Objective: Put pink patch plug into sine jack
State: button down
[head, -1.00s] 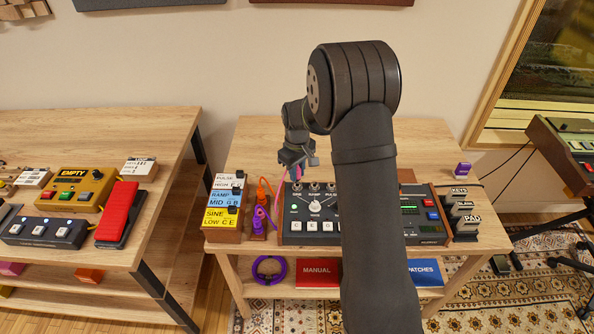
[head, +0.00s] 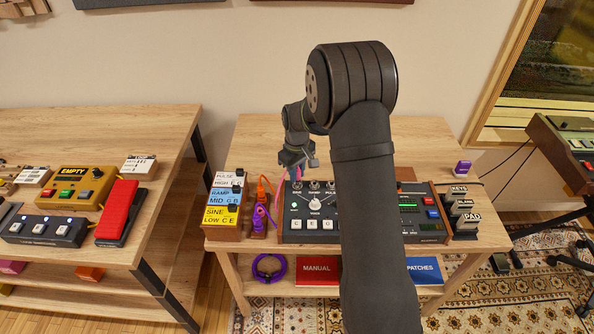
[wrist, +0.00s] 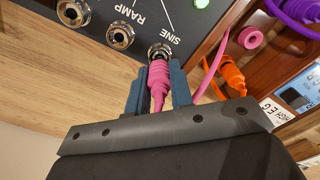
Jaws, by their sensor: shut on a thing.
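My gripper (wrist: 158,88) is shut on the pink patch plug (wrist: 158,82), with one blue-grey finger on each side of it. The plug points at the sine jack (wrist: 160,50), a silver ring beside the SINE label. Its front end meets or overlaps the jack's near rim in the wrist view; I cannot tell whether its tip is inside. In the head view my gripper (head: 299,163) is over the back left of the synth panel, and the plug is mostly hidden there. The pink cable (wrist: 211,68) runs off beside the right finger.
The ramp jack (wrist: 120,36) and a further jack (wrist: 72,12) lie left of sine in the wrist view. An orange plug (wrist: 232,75) and purple cable (wrist: 297,10) stand to the right. The label block (head: 223,200) is left of the synth (head: 320,239).

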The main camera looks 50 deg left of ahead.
jog(key=shift+f, duration=0.55)
dwell(0.9)
jog(key=c, duration=0.8)
grip_release()
jog(key=shift+r, duration=0.1)
jog(key=shift+r, duration=3.45)
jog(key=shift+f, duration=0.1)
jog(key=shift+f, duration=3.25)
jog(key=shift+r, duration=0.1)
jog(key=shift+r, duration=3.3)
